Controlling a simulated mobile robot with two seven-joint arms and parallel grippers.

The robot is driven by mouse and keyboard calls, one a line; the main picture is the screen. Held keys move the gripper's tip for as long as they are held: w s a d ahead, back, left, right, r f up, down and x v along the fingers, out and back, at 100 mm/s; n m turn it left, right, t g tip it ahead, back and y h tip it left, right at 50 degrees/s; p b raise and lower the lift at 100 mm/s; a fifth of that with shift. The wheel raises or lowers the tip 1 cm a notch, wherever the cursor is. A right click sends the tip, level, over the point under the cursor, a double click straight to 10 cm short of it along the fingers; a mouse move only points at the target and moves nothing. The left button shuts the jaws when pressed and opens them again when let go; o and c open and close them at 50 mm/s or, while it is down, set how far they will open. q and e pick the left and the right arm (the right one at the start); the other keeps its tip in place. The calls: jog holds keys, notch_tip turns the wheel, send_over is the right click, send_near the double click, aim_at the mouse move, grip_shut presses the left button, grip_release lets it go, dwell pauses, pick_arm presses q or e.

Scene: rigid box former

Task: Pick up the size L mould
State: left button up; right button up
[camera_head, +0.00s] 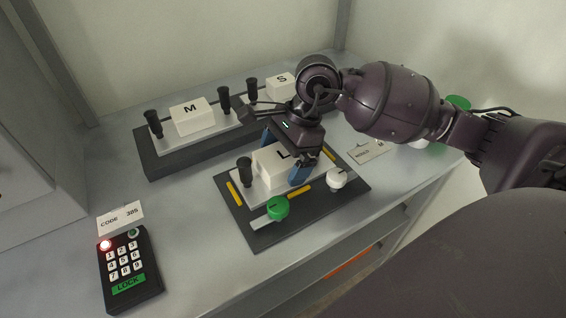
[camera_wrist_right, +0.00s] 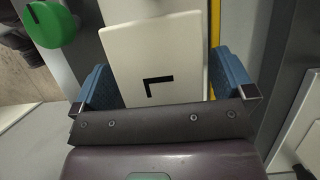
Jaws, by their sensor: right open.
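The size L mould is a white block (camera_head: 272,158) marked L on a pale plate with a black post (camera_head: 244,171). It sits on a dark base plate (camera_head: 237,215) with yellow strips. My right gripper (camera_head: 286,158) is open, with its blue fingers on either side of the L block. In the right wrist view the L block (camera_wrist_right: 155,50) lies between the two blue fingers of the right gripper (camera_wrist_right: 160,85). I cannot tell whether the fingers touch it. My left gripper is not in view.
Moulds M (camera_head: 193,117) and S (camera_head: 283,86) stand on a dark rack (camera_head: 160,163) behind. A green knob (camera_head: 277,208) and white knob (camera_head: 337,178) are on the base plate. A keypad (camera_head: 128,267) with a red light and a code card (camera_head: 120,218) are front left.

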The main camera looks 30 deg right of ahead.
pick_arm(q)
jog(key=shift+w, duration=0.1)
pick_arm(e)
jog(key=shift+c, duration=0.5)
jog(key=c, duration=1.5)
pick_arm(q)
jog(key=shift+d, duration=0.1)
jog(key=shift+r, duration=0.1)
pick_arm(e)
jog(key=shift+r, duration=0.15)
